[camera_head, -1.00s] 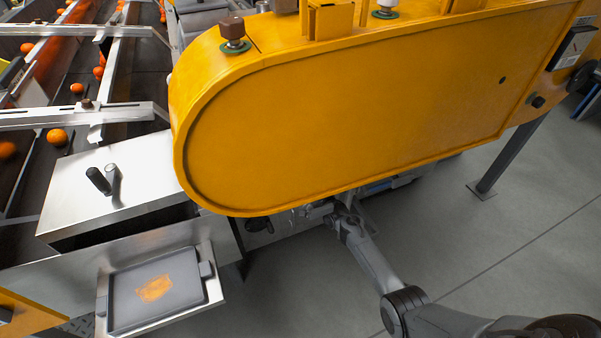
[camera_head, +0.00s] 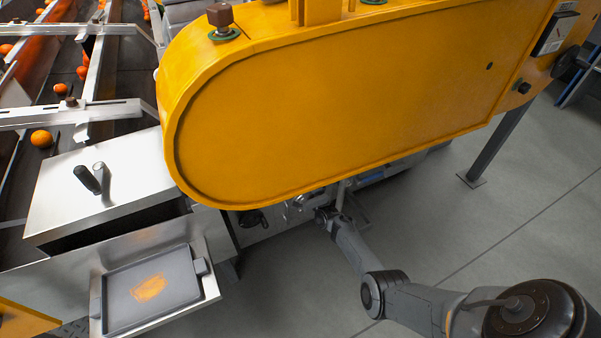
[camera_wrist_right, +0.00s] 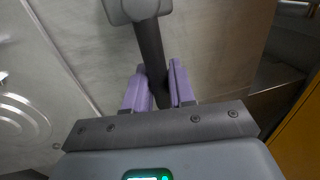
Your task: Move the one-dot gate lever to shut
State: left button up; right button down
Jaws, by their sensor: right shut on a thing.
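In the right wrist view, a dark lever bar (camera_wrist_right: 150,48) with a grey block at its top end runs down between the two purple fingers of my right gripper (camera_wrist_right: 160,85). The gripper is shut on this bar. No dot marking shows, so I cannot tell from the picture which lever it is. In the head view my right arm reaches from the lower right to below the yellow housing (camera_head: 330,110); its fingers and the lever cannot be made out there. My left gripper is in neither view.
The yellow housing overhangs the right wrist. At left stand a steel box (camera_head: 100,185) with dark handles and a grey tray (camera_head: 125,318) with an orange stain. Oranges (camera_head: 41,139) lie on the conveyor. A grey support leg (camera_head: 495,145) stands on open floor at right.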

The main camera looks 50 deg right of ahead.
jog(key=shift+f, duration=0.2)
dwell(0.3)
jog(key=c, duration=1.1)
grip_release()
jog(key=shift+r, duration=0.1)
jog(key=p+v, duration=0.5)
jog(key=v, duration=0.6)
jog(key=shift+w, duration=0.1)
